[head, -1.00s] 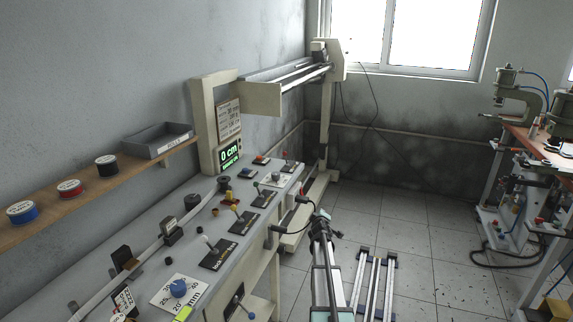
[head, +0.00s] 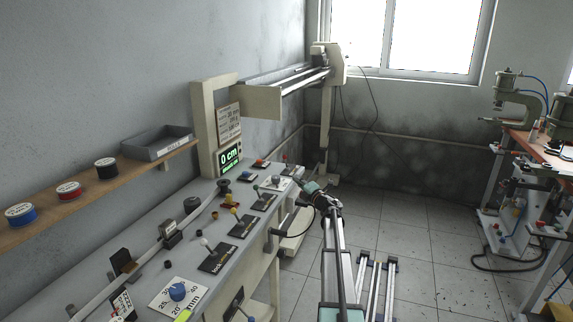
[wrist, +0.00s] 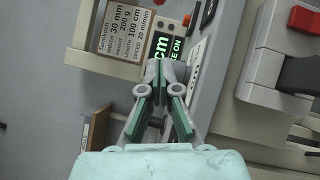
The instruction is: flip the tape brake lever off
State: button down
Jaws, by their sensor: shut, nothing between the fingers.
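Several small levers on dark label plates stand in a row on the grey bench panel. One has a white knob (head: 204,242), one a yellow knob (head: 233,210), one a green knob (head: 256,186), and the farthest a red knob (head: 285,158). My gripper (head: 298,180) is shut and empty at the panel's far right end. Its fingertips (wrist: 164,82) appear before the display in the wrist view.
A blue knob (head: 177,291) on a numbered plate is at the near end. A wooden shelf (head: 130,180) with spools and a grey tray runs along the left wall. A red switch (wrist: 304,19) is close at right in the wrist view.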

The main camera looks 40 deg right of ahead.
jog(key=w, duration=0.3)
jog(key=w+r+p, duration=0.1)
jog(key=w, duration=0.2)
jog(key=w+p, duration=0.1)
jog(key=w, duration=0.3)
jog(key=shift+w+d+r, duration=0.1)
jog(key=shift+d+r, duration=0.15)
jog(key=shift+r, duration=0.15)
jog(key=shift+w+d+r+p, duration=0.2)
jog(key=shift+w+d+p, duration=0.1)
jog(key=shift+w+d, duration=0.15)
jog(key=shift+w+d+r+p, duration=0.15)
jog(key=shift+w+d+p, duration=0.15)
jog(key=shift+d, duration=0.2)
jog(key=shift+w+d+r, duration=0.1)
jog(key=shift+w+d, duration=0.25)
jog(key=shift+w, duration=0.05)
jog(key=shift+r, duration=0.1)
